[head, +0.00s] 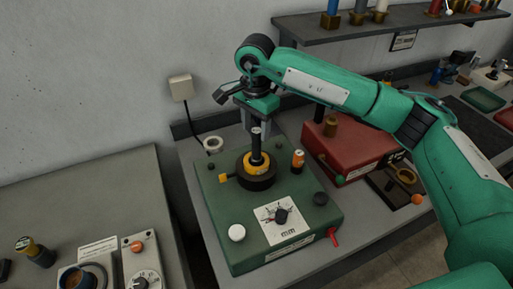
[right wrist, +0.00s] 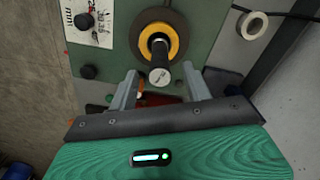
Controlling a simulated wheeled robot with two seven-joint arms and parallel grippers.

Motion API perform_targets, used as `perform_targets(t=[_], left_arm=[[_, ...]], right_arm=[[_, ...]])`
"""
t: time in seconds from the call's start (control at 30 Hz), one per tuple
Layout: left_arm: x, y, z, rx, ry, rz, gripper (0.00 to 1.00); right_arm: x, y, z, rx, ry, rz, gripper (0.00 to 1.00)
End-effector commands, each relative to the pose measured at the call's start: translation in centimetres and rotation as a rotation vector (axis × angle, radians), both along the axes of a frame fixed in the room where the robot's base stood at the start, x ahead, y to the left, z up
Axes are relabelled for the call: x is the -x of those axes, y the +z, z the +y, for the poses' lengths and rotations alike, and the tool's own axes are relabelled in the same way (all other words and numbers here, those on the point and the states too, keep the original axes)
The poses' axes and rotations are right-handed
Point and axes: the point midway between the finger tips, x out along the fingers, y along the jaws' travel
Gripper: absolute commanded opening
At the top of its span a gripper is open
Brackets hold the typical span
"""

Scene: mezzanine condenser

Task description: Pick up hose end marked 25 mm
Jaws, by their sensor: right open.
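A black upright cylindrical piece (head: 257,152) with a pale grey end stands in a yellow ring and black round base on the green box. It also shows in the right wrist view (right wrist: 159,62), its pale end face (right wrist: 160,77) towards the camera with a small mark I cannot read. I cannot confirm a 25 mm marking on it. My right gripper (head: 257,126) is open above it, pointing down. In the right wrist view, the pale end lies between the two grey fingertips, with a gap on both sides. My left gripper is not in view.
A shelf (head: 345,31) hangs at back right.

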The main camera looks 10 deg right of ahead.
Motion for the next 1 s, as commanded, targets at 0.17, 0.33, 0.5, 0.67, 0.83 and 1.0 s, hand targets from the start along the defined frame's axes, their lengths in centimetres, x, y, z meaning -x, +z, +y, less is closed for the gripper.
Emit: perform_targets(t=[0.17,0.33,0.5,0.67,0.83,1.0], left_arm=[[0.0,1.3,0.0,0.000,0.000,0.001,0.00],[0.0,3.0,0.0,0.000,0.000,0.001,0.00],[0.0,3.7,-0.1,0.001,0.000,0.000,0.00],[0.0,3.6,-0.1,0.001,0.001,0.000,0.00],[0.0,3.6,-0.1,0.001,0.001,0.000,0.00],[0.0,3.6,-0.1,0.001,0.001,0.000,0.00]], right_arm=[[0.0,-1.0,-0.1,0.001,-0.001,0.004,0.50],[-0.1,-2.8,-0.3,0.000,-0.001,0.004,0.50],[-0.1,-4.9,-0.3,0.000,-0.001,0.002,0.50],[-0.1,-5.4,-0.3,0.000,0.000,0.001,0.50],[-0.1,-5.3,-0.3,-0.001,0.000,0.001,0.40],[-0.1,-5.3,-0.3,-0.001,-0.001,0.001,0.06]])
